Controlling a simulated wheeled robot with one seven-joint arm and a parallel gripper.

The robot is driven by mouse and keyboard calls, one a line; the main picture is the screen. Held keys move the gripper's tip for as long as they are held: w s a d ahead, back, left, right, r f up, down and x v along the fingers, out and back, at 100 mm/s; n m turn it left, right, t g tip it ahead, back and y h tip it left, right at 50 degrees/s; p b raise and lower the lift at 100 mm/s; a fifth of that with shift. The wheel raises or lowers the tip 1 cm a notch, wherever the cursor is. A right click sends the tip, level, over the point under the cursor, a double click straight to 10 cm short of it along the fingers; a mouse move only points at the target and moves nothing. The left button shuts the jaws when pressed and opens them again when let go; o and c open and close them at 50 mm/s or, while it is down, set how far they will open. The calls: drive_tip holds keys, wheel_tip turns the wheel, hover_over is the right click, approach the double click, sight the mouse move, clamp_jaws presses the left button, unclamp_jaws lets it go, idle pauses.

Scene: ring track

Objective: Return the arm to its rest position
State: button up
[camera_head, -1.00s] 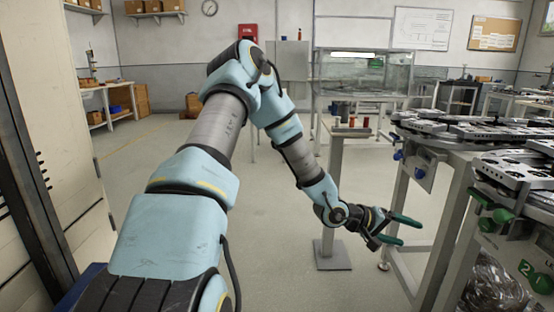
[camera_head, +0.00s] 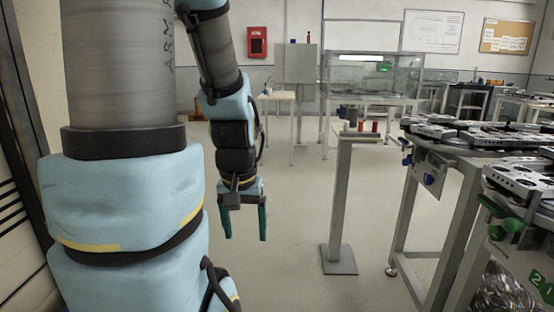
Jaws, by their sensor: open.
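My arm fills the left side of the head view, with its upper link rising out of the top of the picture and its forearm coming back down. My gripper (camera_head: 245,224) hangs at the end of the forearm and points down. Its two green fingers are apart with nothing between them. It is left of the grey pedestal and clear of it. The arm's elbow is out of view above.
A grey pedestal (camera_head: 341,205) with small items on top stands right of the gripper. The ring track tables (camera_head: 463,142) run along the right side. A glass-walled cabinet (camera_head: 372,75) stands behind. The floor (camera_head: 285,260) between arm and pedestal is clear.

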wheel_tip(320, 180, up, 11)
drive_tip(key=p, duration=0.9)
drive_tip(key=shift+w+p, duration=0.15)
drive_tip(key=shift+p, duration=0.25)
